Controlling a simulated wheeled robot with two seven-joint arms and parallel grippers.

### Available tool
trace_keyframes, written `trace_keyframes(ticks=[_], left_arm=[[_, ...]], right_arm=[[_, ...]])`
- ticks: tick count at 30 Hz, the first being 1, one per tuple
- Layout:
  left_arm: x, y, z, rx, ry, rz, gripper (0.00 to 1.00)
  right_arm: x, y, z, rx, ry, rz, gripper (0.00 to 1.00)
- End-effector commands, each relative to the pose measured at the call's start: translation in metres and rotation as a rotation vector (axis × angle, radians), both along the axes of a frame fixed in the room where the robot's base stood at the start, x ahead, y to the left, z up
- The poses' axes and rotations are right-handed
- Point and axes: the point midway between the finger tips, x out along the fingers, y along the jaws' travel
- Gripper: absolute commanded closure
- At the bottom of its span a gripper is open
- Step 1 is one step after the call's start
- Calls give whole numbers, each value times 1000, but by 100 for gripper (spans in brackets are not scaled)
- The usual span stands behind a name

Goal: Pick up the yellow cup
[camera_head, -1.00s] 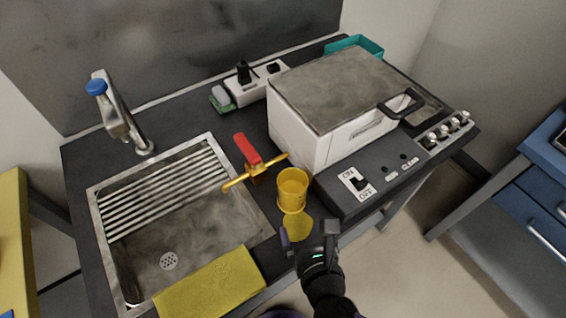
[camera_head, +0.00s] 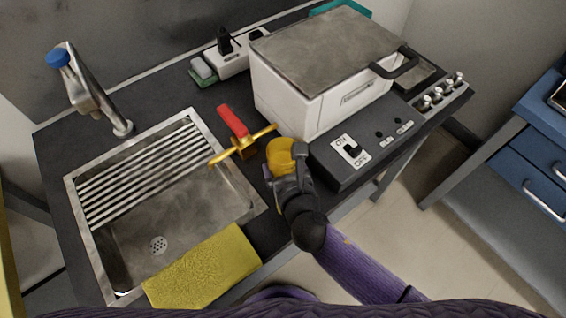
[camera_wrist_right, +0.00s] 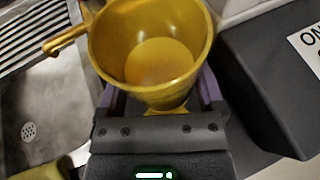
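The yellow cup (camera_head: 283,152) stands upright on the dark counter, between the sink and the switch box. My right gripper (camera_head: 286,168) is at the cup from the front, with one finger on each side. In the right wrist view the cup (camera_wrist_right: 150,55) is open at the top and looks empty inside. The fingers of my right gripper (camera_wrist_right: 158,95) are spread wide there, and the cup hides their tips. I cannot tell whether they touch its wall. My left gripper is not in view.
A yellow tap lever with a red handle (camera_head: 234,121) lies close left of the cup. The switch box (camera_head: 362,150) and white oven (camera_head: 310,100) are close on the right. The sink (camera_head: 190,210) and yellow cloth (camera_head: 205,268) are to the left.

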Motion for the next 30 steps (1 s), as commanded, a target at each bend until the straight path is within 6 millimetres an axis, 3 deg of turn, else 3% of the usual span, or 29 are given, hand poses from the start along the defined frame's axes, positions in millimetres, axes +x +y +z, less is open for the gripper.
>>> trace_keyframes(ticks=[1,9,20,30], left_arm=[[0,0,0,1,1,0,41],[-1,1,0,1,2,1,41],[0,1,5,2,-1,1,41],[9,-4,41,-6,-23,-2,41]], right_arm=[[0,0,0,0,0,0,32],[0,0,0,0,0,0,85],[0,0,7,1,-1,1,85],[0,0,58,1,-5,1,85]])
